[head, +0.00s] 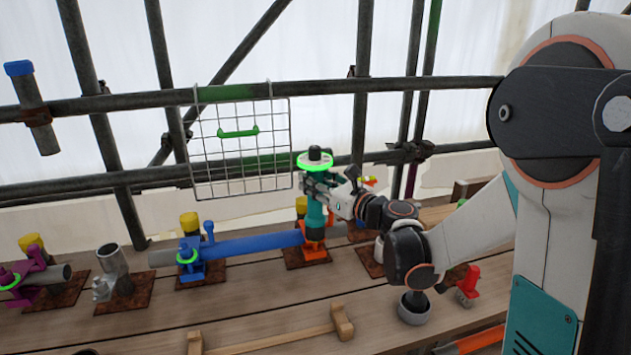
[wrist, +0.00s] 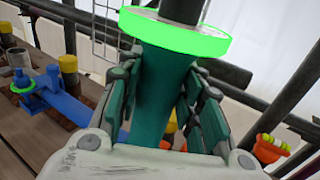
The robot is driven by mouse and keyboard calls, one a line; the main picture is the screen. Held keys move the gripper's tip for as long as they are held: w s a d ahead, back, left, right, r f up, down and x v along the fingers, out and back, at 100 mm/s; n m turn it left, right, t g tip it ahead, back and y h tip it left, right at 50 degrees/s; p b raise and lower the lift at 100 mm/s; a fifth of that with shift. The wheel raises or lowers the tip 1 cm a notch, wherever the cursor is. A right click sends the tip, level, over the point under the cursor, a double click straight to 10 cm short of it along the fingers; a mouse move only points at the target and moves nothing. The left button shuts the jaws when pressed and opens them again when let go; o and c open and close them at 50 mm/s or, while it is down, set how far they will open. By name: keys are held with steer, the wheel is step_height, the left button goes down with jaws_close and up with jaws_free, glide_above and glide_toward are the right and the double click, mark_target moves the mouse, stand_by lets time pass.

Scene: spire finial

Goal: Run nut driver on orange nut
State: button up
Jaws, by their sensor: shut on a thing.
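My gripper (head: 318,186) is shut on the teal body of the nut driver (head: 314,212), which stands upright with a black top and a bright green ring. In the wrist view the nut driver (wrist: 165,95) fills the space between the finger pads, with the green ring just above them. In the head view its lower end is over an orange clamp (head: 314,248) on a rusty base plate. The orange nut itself is hidden under the driver, so I cannot tell whether the driver is seated on it.
A blue clamp (head: 190,262) with a green ring holds a blue-grey pipe to the left. A magenta clamp (head: 30,280) is at the far left. A wire grid (head: 240,150) hangs behind. A red clamp (head: 468,284) lies at right. A wooden-ended bar (head: 275,340) lies in front.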

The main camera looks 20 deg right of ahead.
mark_target(320, 155)
steer(key=shift+w+r+p, duration=0.15)
steer(key=shift+r+p, duration=2.55)
steer(key=shift+r, duration=1.05)
steer(key=shift+f, duration=0.1)
